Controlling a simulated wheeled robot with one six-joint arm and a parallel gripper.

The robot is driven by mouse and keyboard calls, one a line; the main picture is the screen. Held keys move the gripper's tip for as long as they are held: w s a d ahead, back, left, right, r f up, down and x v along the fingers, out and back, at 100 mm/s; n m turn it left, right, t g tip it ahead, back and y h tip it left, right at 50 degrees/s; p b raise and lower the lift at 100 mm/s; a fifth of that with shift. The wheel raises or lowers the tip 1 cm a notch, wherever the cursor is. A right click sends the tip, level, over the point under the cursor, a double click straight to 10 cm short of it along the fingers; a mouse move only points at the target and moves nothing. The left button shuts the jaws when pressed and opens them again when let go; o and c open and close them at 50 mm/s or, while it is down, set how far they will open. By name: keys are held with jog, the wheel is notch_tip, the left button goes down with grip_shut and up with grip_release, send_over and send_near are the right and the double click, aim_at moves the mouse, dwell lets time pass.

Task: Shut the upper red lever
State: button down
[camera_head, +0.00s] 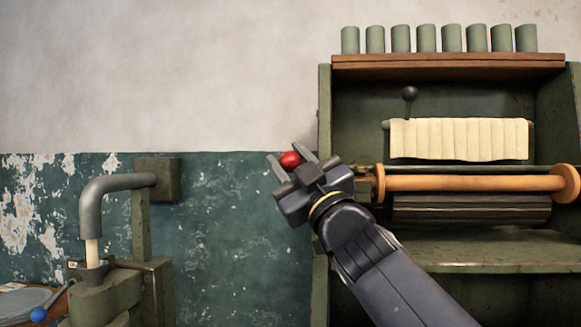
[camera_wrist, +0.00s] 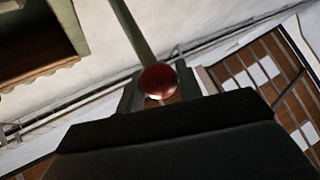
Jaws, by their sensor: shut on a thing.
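The upper red lever shows as a round red knob (camera_head: 290,160) left of the green cabinet, in front of the teal and white wall. My gripper (camera_head: 291,162) reaches up to it from the lower right, with a finger on each side of the knob, and is shut on it. In the wrist view the red knob (camera_wrist: 160,80) sits between the two fingers (camera_wrist: 160,87). A greenish bar runs up from near it there; I cannot tell whether it is the lever's arm. The lever's pivot is hidden.
The green cabinet (camera_head: 324,120) at right holds an orange roller (camera_head: 460,183), a cream cloth (camera_head: 460,139) and a dark-knobbed lever (camera_head: 410,93). Several green cylinders (camera_head: 400,39) stand on top. At lower left are a grey bent pipe (camera_head: 90,205) and a blue knob (camera_head: 38,315).

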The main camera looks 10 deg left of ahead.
jog(key=shift+w+a+f, duration=0.1)
jog(key=shift+f, duration=0.3)
jog(key=c, duration=1.2)
grip_release()
jog(key=shift+o, duration=0.9)
jog(key=shift+r, duration=0.15)
jog(key=v, duration=1.1)
jog(key=shift+b, duration=0.45)
jog(key=x, duration=1.1)
jog(key=shift+r+p, duration=0.1)
jog(key=shift+p, duration=0.25)
